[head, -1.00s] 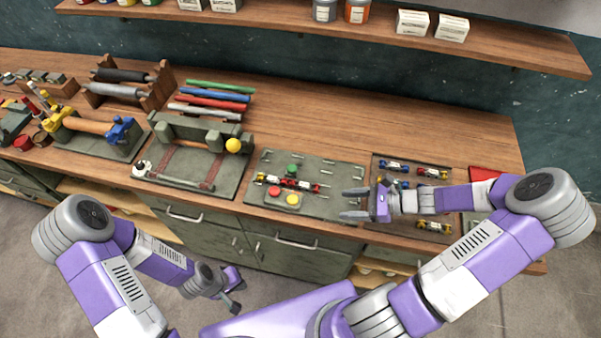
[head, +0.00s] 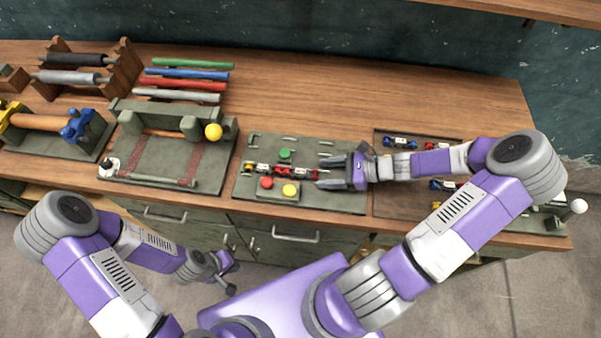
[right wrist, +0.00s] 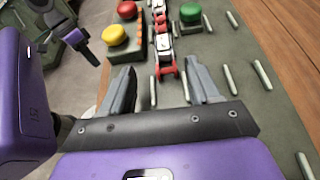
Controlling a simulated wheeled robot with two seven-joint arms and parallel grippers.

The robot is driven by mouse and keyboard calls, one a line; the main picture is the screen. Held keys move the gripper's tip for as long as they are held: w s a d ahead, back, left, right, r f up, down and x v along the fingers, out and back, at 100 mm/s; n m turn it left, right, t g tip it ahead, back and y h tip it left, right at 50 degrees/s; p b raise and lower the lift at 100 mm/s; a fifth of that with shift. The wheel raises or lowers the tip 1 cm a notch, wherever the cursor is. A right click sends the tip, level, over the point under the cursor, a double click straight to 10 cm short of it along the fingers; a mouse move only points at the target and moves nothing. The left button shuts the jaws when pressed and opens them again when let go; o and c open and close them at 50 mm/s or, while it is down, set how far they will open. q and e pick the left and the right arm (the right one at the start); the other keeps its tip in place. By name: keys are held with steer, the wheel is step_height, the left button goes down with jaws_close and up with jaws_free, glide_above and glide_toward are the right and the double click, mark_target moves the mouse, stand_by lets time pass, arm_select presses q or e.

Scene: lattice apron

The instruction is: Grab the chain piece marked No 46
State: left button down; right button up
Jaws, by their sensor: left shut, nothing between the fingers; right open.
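A row of linked chain pieces (head: 262,169) in red, white and black lies on the green board (head: 340,201); it also shows in the right wrist view (right wrist: 163,45). More loose pieces, some blue (head: 400,142) and some red (head: 437,145), lie in the tray (head: 388,206) to the right, partly hidden by my right arm. No number 46 is legible on any piece. My right gripper (head: 325,172) is open and empty over the board, its fingers pointing at the row's right end; the right wrist view shows its fingertips (right wrist: 158,72) either side of that end. My left gripper (head: 232,277) is shut, low in front of the bench.
Green (head: 285,153), red (head: 266,183) and yellow (head: 290,190) buttons flank the chain row. A fixture with a yellow ball (head: 213,132) stands left.

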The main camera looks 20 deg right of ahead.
mark_target(312, 172)
steer(key=x, duration=0.4)
steer(key=shift+w+d+b, duration=0.1)
steer(key=shift+w+b, duration=0.2)
steer(key=shift+b, duration=0.05)
jaws_close()
